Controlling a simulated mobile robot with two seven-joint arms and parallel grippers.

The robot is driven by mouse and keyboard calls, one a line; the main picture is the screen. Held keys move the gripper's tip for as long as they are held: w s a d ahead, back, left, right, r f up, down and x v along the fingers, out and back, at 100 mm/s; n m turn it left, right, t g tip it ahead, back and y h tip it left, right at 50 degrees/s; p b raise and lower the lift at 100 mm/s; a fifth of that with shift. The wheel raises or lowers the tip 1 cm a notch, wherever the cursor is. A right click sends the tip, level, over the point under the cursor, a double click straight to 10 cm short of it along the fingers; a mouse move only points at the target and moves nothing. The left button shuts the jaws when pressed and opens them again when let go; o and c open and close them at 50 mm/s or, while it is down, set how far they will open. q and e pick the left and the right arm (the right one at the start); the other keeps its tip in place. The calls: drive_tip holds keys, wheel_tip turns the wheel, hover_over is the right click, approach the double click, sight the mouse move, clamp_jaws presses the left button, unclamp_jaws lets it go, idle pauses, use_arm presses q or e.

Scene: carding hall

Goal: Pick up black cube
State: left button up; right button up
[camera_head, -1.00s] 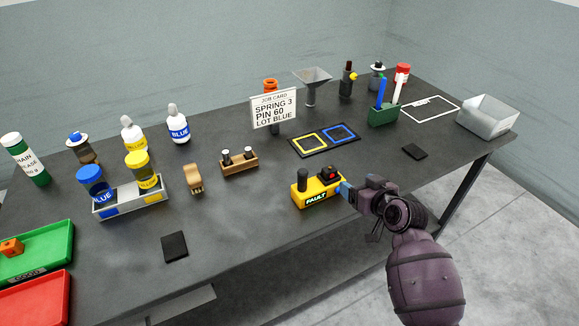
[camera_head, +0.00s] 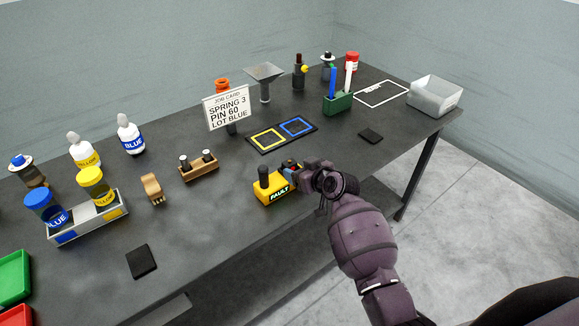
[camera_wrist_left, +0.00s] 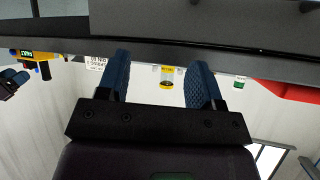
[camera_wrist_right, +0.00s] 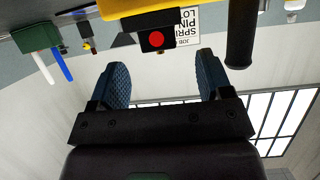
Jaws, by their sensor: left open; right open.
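A small black cube with a red button on its face shows in the right wrist view (camera_wrist_right: 157,40), against a yellow box marked FAULT (camera_head: 270,192).
A black handle (camera_head: 263,177) stands on the yellow box beside the cube. Flat black pads (camera_head: 141,262) lie on the dark table. Behind are a wooden block with pins (camera_head: 199,172), a job card (camera_head: 228,108) and a green holder (camera_head: 338,104). The front middle of the table is clear.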

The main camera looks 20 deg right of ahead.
sight(291, 164)
drive_tip(key=shift+x, duration=1.6)
drive_tip(key=shift+d, duration=0.1)
drive_tip(key=c, duration=1.1)
drive_tip(key=shift+r, duration=0.2)
